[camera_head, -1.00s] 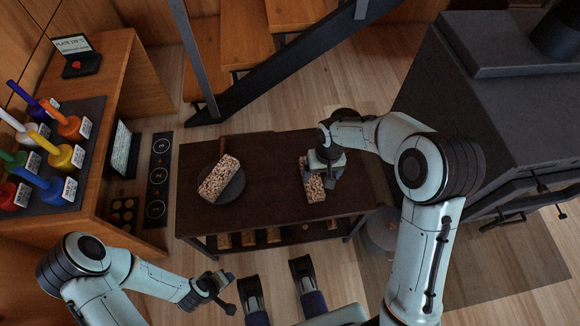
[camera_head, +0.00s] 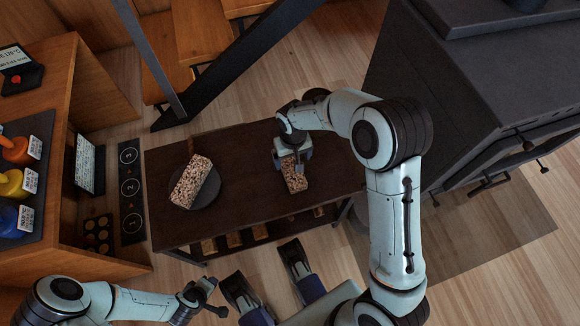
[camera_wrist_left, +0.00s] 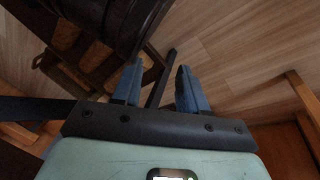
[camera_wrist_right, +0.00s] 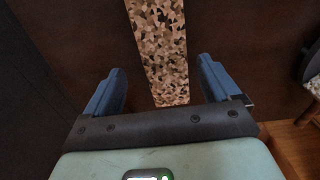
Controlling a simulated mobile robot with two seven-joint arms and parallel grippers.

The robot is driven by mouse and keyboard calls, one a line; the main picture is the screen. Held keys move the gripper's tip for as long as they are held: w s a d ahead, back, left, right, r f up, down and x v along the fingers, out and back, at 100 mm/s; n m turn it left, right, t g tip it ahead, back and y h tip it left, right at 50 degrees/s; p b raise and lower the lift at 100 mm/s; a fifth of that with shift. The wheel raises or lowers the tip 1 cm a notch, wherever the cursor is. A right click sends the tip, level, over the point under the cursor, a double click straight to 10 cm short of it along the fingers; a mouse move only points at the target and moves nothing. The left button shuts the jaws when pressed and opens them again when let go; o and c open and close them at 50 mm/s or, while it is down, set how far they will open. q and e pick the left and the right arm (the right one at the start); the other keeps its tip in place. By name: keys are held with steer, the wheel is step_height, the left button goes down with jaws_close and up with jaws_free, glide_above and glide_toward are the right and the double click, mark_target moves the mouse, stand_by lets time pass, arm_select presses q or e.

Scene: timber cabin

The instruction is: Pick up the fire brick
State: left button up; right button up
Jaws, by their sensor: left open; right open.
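Two speckled tan-and-dark bricks are on the dark low table (camera_head: 240,167); I cannot tell them apart by kind. One brick (camera_head: 294,174) lies on the right part of the table, partly hidden by my right gripper (camera_head: 292,160), which is above its far end. In the right wrist view this brick (camera_wrist_right: 162,40) runs between the open, empty fingers (camera_wrist_right: 160,68), with floor of dark tabletop on both sides. The other brick (camera_head: 191,181) rests on a round dark plate (camera_head: 209,193) at the left. My left gripper (camera_head: 205,292) is open and empty, before the table.
A big dark stove (camera_head: 480,100) stands to the right. A wooden bench (camera_head: 50,190) with coloured, tagged items is at the left, beside a numbered panel (camera_head: 130,187). A stair rail (camera_head: 240,65) rises behind the table. More bricks lie on the table's lower shelf.

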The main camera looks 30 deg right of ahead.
mark_target(290, 164)
steer(key=f, duration=0.1)
steer(key=f+b, duration=0.1)
steer(key=f, duration=0.2)
steer(key=shift+a+f+b, duration=0.3)
steer(key=shift+f, duration=0.1)
arm_select(q)
steer(key=shift+g, duration=0.7)
steer(key=s+f, duration=0.3)
steer(key=shift+s+a+f, duration=0.1)
steer(key=shift+s+a, duration=0.15)
steer(key=shift+s, duration=0.05)
arm_select(e)
steer(key=shift+w+r, duration=0.1)
steer(key=shift+r, duration=0.05)
steer(key=c, duration=1.5)
